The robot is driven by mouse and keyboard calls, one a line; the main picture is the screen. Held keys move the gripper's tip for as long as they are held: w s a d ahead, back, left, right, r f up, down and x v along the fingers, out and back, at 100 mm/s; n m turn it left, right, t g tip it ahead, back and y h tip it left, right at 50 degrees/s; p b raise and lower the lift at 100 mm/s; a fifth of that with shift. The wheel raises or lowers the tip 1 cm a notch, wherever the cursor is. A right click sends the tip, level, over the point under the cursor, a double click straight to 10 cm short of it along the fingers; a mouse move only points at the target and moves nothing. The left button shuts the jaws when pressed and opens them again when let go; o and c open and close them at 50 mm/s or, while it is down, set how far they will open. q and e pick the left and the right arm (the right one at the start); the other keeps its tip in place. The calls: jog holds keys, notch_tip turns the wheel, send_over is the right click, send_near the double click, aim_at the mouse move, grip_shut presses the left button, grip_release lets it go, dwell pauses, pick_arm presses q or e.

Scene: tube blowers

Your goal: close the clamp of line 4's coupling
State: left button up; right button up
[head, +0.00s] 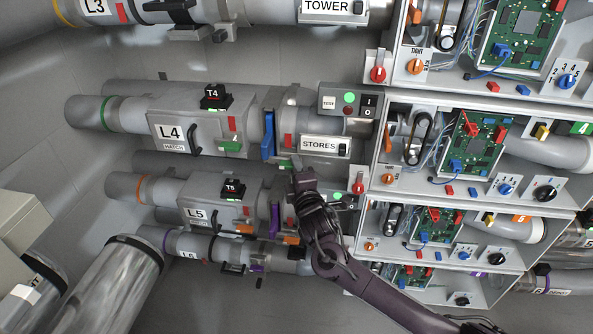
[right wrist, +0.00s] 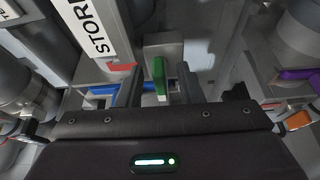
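Line 4's pipe carries the L4 label (head: 171,132) in the head view. Its coupling has a tall blue handle (head: 268,136) and a red tab (head: 288,140). A small green lever (head: 287,164) sits at the coupling's underside, beside the tip of my right gripper (head: 298,172). In the right wrist view the green lever (right wrist: 159,78) stands straight ahead of the gripper body, before a grey block. A blue part (right wrist: 130,88) and a red part (right wrist: 122,67) show left of it. The finger opening and any contact are unclear. My left gripper is not in view.
The STORES sign (head: 324,145) is just above and right of my right gripper. Line 5's coupling with its purple handle (head: 275,219) lies below. A red knob (head: 358,183) and open electronics cabinets (head: 470,190) stand close on the right.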

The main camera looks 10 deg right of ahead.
jog(key=s, duration=0.7)
jog(key=shift+s+d+b, duration=0.3)
jog(key=shift+s+b, duration=0.05)
jog(key=shift+s, duration=0.05)
jog(key=shift+f, duration=0.15)
jog(key=s+d+f+m+g+h, duration=0.1)
jog(key=d+f+m+g, duration=0.15)
jog(key=f, duration=0.85)
jog(key=s+d+f+m+g+h, duration=0.15)
jog(key=d+f, duration=0.25)
jog(key=f, duration=0.7)
jog(key=s+d+f+m+g, duration=0.2)
jog(key=s+f, duration=0.3)
jog(key=f, duration=0.3)
jog(key=s+d+f+m+g, duration=0.25)
jog(key=s+f, duration=0.25)
jog(key=f, duration=0.3)
jog(key=s+d+f+m+g, duration=0.2)
jog(key=s+f+m+g, duration=0.15)
jog(key=s+f, duration=1)
jog(key=s+f+m+g, duration=0.2)
jog(key=s+f, duration=0.1)
jog(key=s, duration=0.9)
jog(key=s+f+m+g+y, duration=0.1)
jog(key=s+f+m+g, duration=0.1)
jog(key=s, duration=1.1)
jog(key=shift+a+f+g, duration=0.45)
jog(key=shift+f+g, duration=0.05)
jog(key=shift+f, duration=0.1)
